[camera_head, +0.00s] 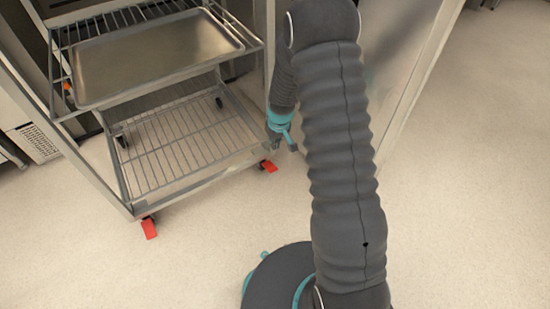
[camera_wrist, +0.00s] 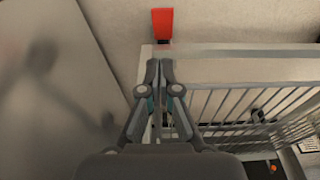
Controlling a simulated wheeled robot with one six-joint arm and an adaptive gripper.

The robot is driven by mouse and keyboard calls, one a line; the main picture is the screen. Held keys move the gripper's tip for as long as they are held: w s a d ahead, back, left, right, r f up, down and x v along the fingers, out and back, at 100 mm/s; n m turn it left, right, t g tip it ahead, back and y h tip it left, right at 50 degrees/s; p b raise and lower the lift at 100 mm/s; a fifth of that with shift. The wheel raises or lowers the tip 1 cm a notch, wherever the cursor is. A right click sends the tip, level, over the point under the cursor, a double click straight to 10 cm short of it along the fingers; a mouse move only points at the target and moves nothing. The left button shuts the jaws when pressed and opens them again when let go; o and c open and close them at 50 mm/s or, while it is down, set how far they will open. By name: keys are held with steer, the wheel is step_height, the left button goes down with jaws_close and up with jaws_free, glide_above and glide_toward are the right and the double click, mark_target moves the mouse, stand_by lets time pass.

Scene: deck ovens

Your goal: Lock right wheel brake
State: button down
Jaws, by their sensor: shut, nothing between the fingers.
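The right wheel brake (camera_head: 268,166) is a small red pedal at the front right foot of a metal rack trolley (camera_head: 180,186). In the wrist view a red pedal (camera_wrist: 163,24) shows at the top, just beyond the corner of the trolley's frame; it appears to be this same brake. My gripper (camera_head: 292,147) is above and slightly right of the brake in the head view, apart from it. In the wrist view my gripper (camera_wrist: 160,66) has its fingertips together, empty, and pointing toward the pedal. The wheel under the right brake is mostly hidden.
A second red pedal (camera_head: 149,228) is at the trolley's front left foot. A metal tray (camera_head: 155,55) lies on the upper shelf. A smooth metal panel (camera_wrist: 45,75) stands left of my gripper in the wrist view. The floor (camera_head: 200,270) in front is clear.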

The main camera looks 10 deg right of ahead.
mark_target(274, 168)
steer(key=f, duration=0.4)
steer(key=f+b, duration=0.1)
steer(key=f, duration=0.7)
steer(key=shift+w+a+f+b, duration=0.1)
steer(key=shift+w+a+b, duration=0.05)
steer(key=shift+w+b, duration=0.25)
steer(key=shift+s+f, duration=0.2)
steer(key=shift+f, duration=0.4)
